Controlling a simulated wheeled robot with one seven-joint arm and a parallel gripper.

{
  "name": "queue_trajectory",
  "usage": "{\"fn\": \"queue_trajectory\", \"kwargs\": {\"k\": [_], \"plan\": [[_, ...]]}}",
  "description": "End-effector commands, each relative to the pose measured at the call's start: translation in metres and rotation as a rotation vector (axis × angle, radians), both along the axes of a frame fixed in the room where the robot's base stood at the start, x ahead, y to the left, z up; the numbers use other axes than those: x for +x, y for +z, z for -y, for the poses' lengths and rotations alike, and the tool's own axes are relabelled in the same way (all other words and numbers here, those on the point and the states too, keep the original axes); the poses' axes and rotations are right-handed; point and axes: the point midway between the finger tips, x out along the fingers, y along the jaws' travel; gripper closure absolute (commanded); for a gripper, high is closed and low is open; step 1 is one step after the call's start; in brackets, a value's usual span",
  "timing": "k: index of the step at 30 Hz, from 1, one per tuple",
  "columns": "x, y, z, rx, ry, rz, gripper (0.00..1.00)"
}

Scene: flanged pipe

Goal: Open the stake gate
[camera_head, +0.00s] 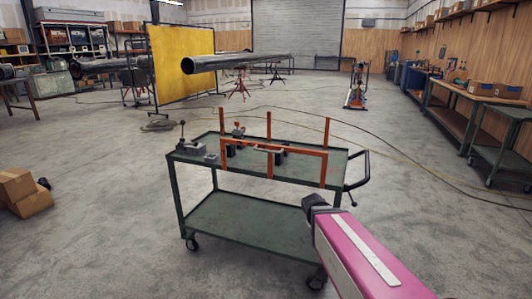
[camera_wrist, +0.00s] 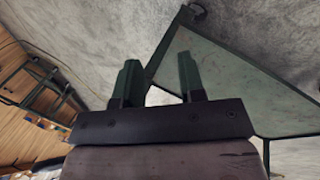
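The orange stake gate (camera_head: 295,150) stands on the top of a green cart (camera_head: 240,215), with upright orange stakes rising above its rail. I cannot tell from here how it is hinged or latched. My gripper (camera_head: 311,201) is at the end of my pink arm, near the cart's front right corner, below the gate and apart from it. In the wrist view, the two green fingers of my gripper (camera_wrist: 158,72) are spread with nothing between them. The wrist view shows part of the cart's green frame and a flat panel (camera_wrist: 230,85), but no orange gate.
A dark clamp-like tool (camera_head: 186,146) sits on the cart's left end. A black handle (camera_head: 362,170) sticks out at its right. Cardboard boxes (camera_head: 22,192) lie at the far left, and workbenches (camera_head: 465,100) line the right wall. Cables cross the floor behind the cart. The floor around it is mostly clear.

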Motion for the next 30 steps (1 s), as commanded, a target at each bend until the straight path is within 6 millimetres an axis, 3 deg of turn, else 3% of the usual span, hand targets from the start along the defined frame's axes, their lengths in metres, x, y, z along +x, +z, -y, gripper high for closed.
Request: {"fn": "queue_trajectory", "kwargs": {"k": [1,8,15,24,30], "plan": [[0.013,0.007,-0.011,-0.066,0.041,0.018,0.63],[0.059,0.056,-0.06,-0.386,0.202,0.143,0.63],[0.096,0.126,-0.138,-0.697,0.347,0.336,0.63],[0.107,0.221,-0.261,-1.027,0.479,0.636,0.63],[0.099,0.256,-0.308,-1.136,0.512,0.76,0.63]]}}
